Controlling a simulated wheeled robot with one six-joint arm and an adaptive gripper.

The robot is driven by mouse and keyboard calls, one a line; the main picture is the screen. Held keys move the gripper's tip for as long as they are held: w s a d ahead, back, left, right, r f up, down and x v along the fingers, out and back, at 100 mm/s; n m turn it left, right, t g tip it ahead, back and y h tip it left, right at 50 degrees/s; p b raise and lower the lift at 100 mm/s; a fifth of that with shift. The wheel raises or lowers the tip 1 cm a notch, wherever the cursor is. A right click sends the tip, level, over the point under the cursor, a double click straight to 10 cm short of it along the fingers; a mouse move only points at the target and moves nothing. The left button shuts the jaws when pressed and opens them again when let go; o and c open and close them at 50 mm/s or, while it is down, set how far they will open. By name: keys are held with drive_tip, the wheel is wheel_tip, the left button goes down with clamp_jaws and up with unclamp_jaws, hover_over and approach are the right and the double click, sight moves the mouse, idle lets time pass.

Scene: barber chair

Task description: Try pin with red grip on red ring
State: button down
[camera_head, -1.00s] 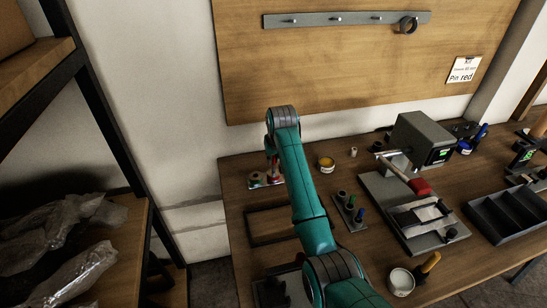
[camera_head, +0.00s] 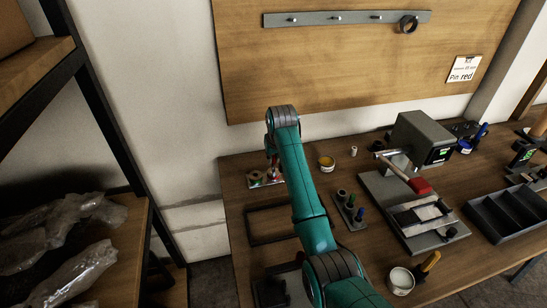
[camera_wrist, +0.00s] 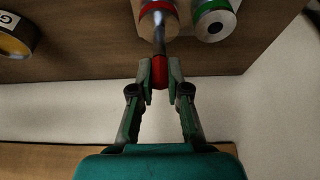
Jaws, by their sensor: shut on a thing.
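My gripper (camera_wrist: 160,82) is shut on the red grip of the pin (camera_wrist: 160,72) in the wrist view. The pin's metal shaft points away from my gripper to the end face of the red ring (camera_wrist: 158,9), a pale cylinder with a red band. The shaft overlaps the ring's face. I cannot tell whether its tip is in the hole or only in front of it. The green-banded ring (camera_wrist: 214,22) stands beside it, with its dark hole visible. In the head view my arm partly covers the small stand with the rings (camera_head: 265,179).
A card reads "Pin red" (camera_head: 463,70).

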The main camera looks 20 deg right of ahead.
drive_tip(key=shift+r, duration=3)
